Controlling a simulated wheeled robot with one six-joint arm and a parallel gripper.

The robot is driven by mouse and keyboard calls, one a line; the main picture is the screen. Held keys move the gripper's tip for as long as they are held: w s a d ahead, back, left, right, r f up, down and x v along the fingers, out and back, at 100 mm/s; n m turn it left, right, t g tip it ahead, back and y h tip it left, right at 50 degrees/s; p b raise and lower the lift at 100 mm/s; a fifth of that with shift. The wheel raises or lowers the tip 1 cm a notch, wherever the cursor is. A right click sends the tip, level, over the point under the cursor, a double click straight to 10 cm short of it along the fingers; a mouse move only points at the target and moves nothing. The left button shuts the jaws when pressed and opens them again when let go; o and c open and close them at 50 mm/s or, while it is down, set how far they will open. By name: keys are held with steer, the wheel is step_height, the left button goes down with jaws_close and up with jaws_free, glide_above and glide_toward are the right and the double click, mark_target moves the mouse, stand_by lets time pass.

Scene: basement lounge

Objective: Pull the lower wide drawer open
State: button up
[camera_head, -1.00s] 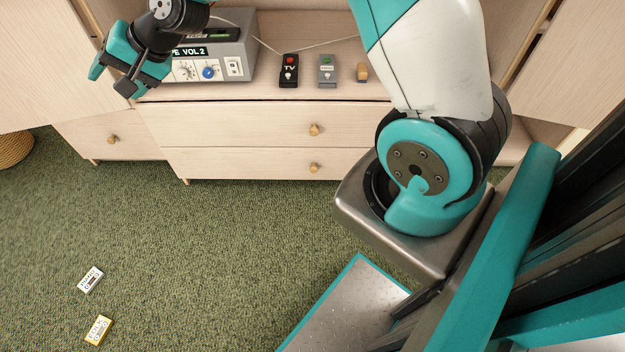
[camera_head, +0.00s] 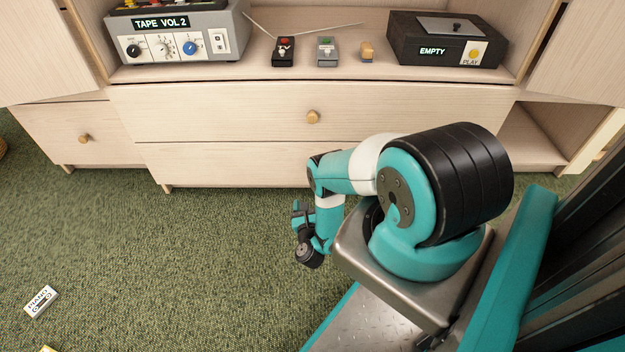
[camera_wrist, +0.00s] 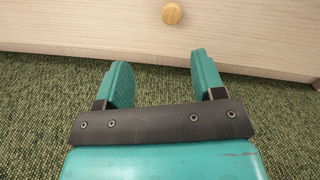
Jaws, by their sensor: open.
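The lower wide drawer (camera_head: 220,165) is shut, its pale wood front flush under the upper wide drawer (camera_head: 210,112). In the head view my arm hides its knob. In the wrist view a round wooden knob (camera_wrist: 172,13) shows on the drawer front (camera_wrist: 70,25) just above the carpet. My gripper (camera_head: 302,213) is low over the carpet in front of the drawer. In the wrist view my gripper (camera_wrist: 160,72) is open and empty. Its fingertips point at the drawer front, with the knob ahead of the gap, slightly right of its middle and not touched.
The upper drawer has a wooden knob (camera_head: 313,117). A tape machine (camera_head: 175,40), two small remote-like devices (camera_head: 283,52) and a black player (camera_head: 447,38) stand on the shelf above. A side drawer (camera_head: 75,140) is at left.

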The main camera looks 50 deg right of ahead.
steer(key=shift+m+g+h, duration=0.3)
steer(key=shift+m, duration=0.2)
steer(key=b+x, duration=0.5)
steer(key=b, duration=0.3)
steer(key=f+b+x, duration=0.1)
steer(key=b+x, duration=0.4)
steer(key=b, duration=0.2)
steer(key=s+d+b+x, duration=0.1)
steer(key=b+x, duration=0.4)
steer(key=b, duration=0.3)
steer(key=shift+w+d+f+b, duration=0.2)
steer(key=shift+f+b, duration=0.1)
steer(key=shift+w+d+r+b, duration=0.25)
steer(key=shift+b, duration=0.1)
steer(key=shift+c, duration=0.3)
steer(key=shift+s, duration=0.1)
jaws_close()
